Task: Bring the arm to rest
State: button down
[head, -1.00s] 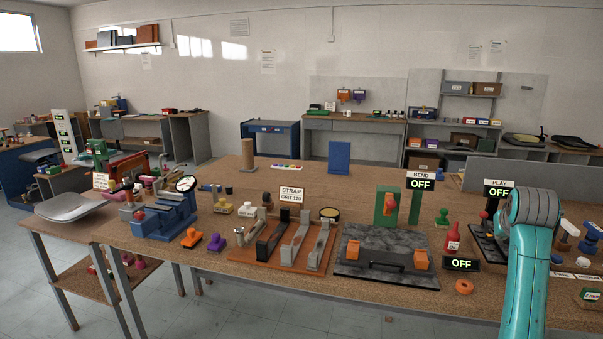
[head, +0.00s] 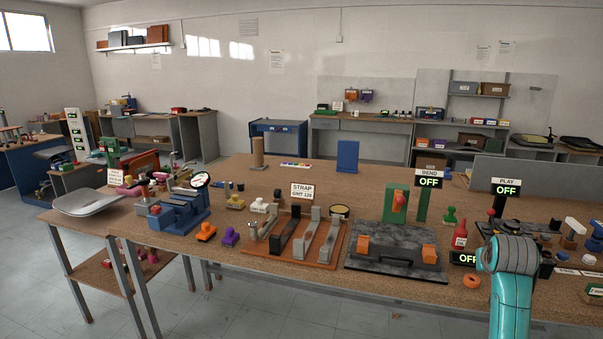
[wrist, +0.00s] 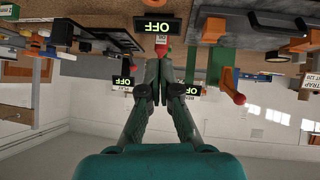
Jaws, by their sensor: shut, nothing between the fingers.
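My gripper (wrist: 161,82) shows in the wrist view, which looks upside down. Its two dark fingers meet at the tips with nothing between them. Behind the tips is a red bottle (wrist: 165,40), with clear space around the fingers as far as I can tell. In the head view my teal arm stands at the lower right, in front of the bench edge; my gripper itself does not show there.
The long workbench (head: 290,173) carries a strap fixture (head: 292,243), a grey stone plate (head: 395,250), a red bottle (head: 460,236) and a dark OFF display partly hidden by my arm. A BEND sign (head: 429,178) and a PLAY sign (head: 506,187) stand at right.

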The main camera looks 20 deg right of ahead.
jog(key=s+a+f+n+t+y, duration=0.1)
jog(key=s+a+f+t, duration=0.15)
jog(key=a+f, duration=0.8)
jog(key=s+a+f+n+t, duration=0.15)
jog(key=s+a+f, duration=0.25)
jog(key=a+f, duration=0.65)
jog(key=s+a+f+n+y, duration=0.1)
jog(key=s+a+f, duration=0.4)
jog(key=s+a, duration=0.3)
jog(key=s+a+n+t+y, duration=0.1)
jog(key=s+a, duration=0.4)
jog(key=s, duration=0.3)
jog(key=s+a+n+t+y, duration=0.1)
jog(key=s+a, duration=0.4)
jog(key=s, duration=0.3)
jog(key=s+a+r+y, duration=0.1)
jog(key=s+a+r, duration=0.1)
jog(key=s+r, duration=0.3)
jog(key=s+a+r+n+t+y, duration=0.1)
jog(key=s+a+r, duration=0.2)
jog(key=s, duration=0.7)
jog(key=shift+s+r+y, duration=0.3)
jog(key=shift+s+r, duration=0.05)
jog(key=shift+r, duration=0.8)
